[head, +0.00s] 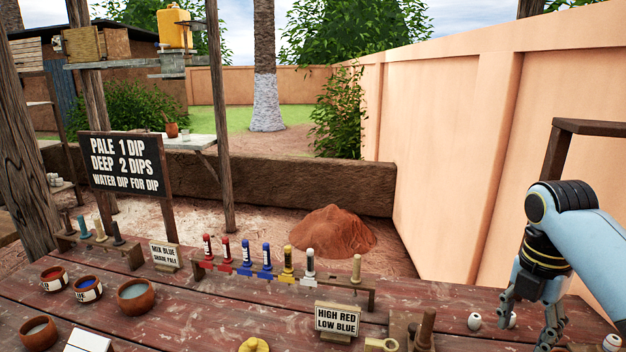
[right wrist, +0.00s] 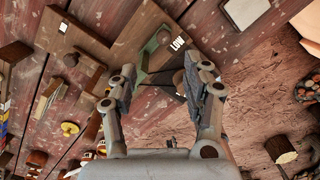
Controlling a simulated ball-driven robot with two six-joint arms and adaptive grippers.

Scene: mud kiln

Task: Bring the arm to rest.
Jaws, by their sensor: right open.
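My right gripper (head: 528,318) hangs above the right end of the plank table (head: 200,296), fingers pointing down. In the right wrist view its two fingers (right wrist: 160,82) are spread apart and nothing shows held between them. Below them are a wooden stand (right wrist: 95,42) and a green piece beside a label reading LOW (right wrist: 178,44). My left gripper is in no view.
Small white round pieces (head: 474,321) lie close by the gripper. A rack (head: 335,289) holds several coloured pegs. A sign reading HIGH RED LOW BLUE (head: 337,319) stands in front. Bowls (head: 136,295) sit at left. A wall (head: 455,140) rises behind.

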